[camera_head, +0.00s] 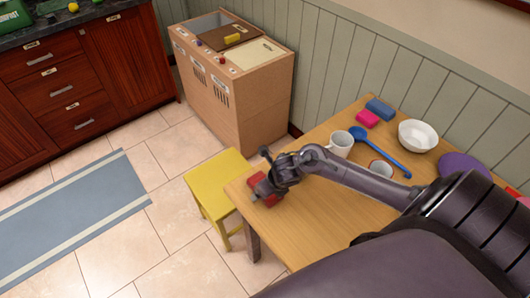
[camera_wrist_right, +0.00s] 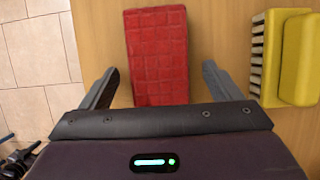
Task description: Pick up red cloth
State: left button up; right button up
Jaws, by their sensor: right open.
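The red cloth (camera_wrist_right: 157,45) is a folded block with a quilted top. It lies on the wooden table (camera_head: 315,215) at its near left corner. In the head view the cloth (camera_head: 266,198) is partly hidden by my right gripper (camera_head: 268,180), which is directly over it. In the right wrist view the right gripper (camera_wrist_right: 160,78) is open, with one finger on each side of the cloth's near end. I see a gap between each finger and the cloth. My left gripper is in neither view.
A yellow ridged object (camera_wrist_right: 285,58) lies right of the cloth. A white mug (camera_head: 341,143), blue ladle (camera_head: 385,153), white bowl (camera_head: 417,135), pink block (camera_head: 367,118) and blue block (camera_head: 380,108) are further back. A yellow stool (camera_head: 217,182) stands against the table's left side.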

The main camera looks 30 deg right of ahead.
jog(key=shift+c, duration=0.5)
jog(key=c, duration=0.7)
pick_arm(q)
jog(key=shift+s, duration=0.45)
pick_arm(e)
jog(key=shift+c, duration=1.3)
